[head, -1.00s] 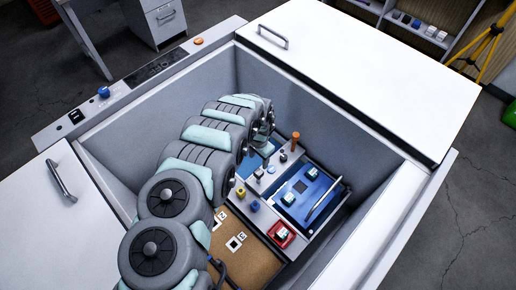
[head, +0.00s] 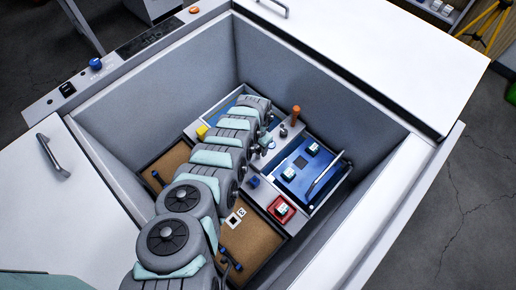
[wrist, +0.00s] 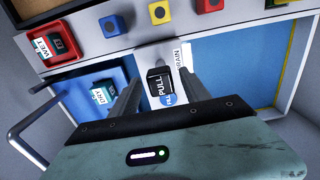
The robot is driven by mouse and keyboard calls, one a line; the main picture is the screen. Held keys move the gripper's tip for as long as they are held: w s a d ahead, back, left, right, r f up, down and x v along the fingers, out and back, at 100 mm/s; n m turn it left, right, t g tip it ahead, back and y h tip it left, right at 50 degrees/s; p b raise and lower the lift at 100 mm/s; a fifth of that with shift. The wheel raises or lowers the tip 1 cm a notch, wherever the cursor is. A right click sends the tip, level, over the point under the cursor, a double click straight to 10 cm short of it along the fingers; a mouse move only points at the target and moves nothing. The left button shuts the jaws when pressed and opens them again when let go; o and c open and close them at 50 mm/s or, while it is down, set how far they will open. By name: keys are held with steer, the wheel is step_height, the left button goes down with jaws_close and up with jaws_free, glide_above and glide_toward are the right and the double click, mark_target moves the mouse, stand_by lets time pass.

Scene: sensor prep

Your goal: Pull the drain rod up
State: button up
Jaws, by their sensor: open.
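The drain rod's black handle (wrist: 159,82), marked PULL, stands in the middle of the wrist view with a DRAIN label (wrist: 182,56) behind it. My gripper (wrist: 158,92) is open, one finger on each side of the handle in that view. Whether the fingers touch the handle cannot be told. In the head view my gripper (head: 268,143) is down inside the deep grey box, beside the pale strip (head: 266,158) between the compartments. The lower part of the rod is hidden behind its handle, and my arm covers much of the strip in the head view.
A blue tray (head: 326,172) with a bar handle (head: 325,173) and small blocks lies right of the strip. A red holder (head: 281,209) is nearer. An orange-topped post (head: 296,111) stands close behind my gripper. High grey walls (head: 165,100) surround everything.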

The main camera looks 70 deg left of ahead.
steer(key=shift+w+a+f, duration=0.1)
steer(key=shift+f, duration=0.15)
steer(key=shift+c, duration=0.2)
jaws_close()
stand_by(0.3)
stand_by(0.8)
